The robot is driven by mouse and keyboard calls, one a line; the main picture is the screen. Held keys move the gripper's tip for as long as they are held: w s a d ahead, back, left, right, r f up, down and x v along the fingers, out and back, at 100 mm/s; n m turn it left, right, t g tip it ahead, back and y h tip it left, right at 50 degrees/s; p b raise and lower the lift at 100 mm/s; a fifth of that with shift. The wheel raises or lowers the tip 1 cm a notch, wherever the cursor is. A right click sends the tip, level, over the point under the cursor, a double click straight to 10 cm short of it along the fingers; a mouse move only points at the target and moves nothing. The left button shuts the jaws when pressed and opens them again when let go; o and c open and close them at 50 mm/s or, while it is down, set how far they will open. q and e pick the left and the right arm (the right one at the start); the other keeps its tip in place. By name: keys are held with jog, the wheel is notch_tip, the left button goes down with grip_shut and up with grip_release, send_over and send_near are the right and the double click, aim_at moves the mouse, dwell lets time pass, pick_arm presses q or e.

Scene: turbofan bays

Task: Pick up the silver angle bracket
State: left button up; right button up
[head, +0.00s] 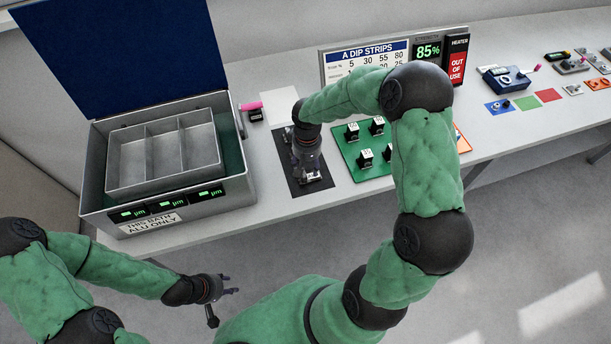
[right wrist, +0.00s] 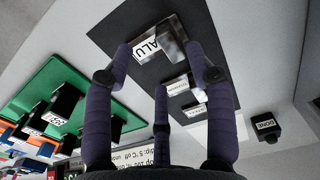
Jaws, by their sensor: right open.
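In the right wrist view a silver metal piece (right wrist: 174,47), probably the angle bracket, lies on the dark mat (right wrist: 120,38) beside a white "ALU" tag. More labelled pieces (right wrist: 178,86) lie close by, partly hidden by the fingers. My right gripper (right wrist: 160,78) is open, its fingertips spread above the mat and around the view of these pieces; nothing is visibly held. In the head view my right gripper (head: 308,172) is over the mat (head: 290,180) and hides most of what lies there. My left gripper (head: 222,298) is open and empty, in front of the table.
An open grey bath (head: 228,170) with a divided tray (head: 145,160) stands left of the mat. A green board (head: 352,160) with black blocks is right of it. A black "DONE" block (right wrist: 266,127) stands near the mat. A sign (head: 365,56) stands behind.

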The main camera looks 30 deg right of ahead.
aim_at(309, 174)
jog(key=shift+w+a+f+b, duration=0.1)
jog(key=shift+f+b, duration=0.05)
jog(key=shift+f, duration=0.7)
jog(key=shift+w+a+f+b, duration=0.1)
jog(key=shift+a+f+b, duration=0.05)
jog(key=shift+f, duration=0.75)
jog(key=shift+w+a+f+b, duration=0.1)
jog(key=shift+f+b, duration=0.05)
jog(key=shift+f, duration=0.7)
grip_shut()
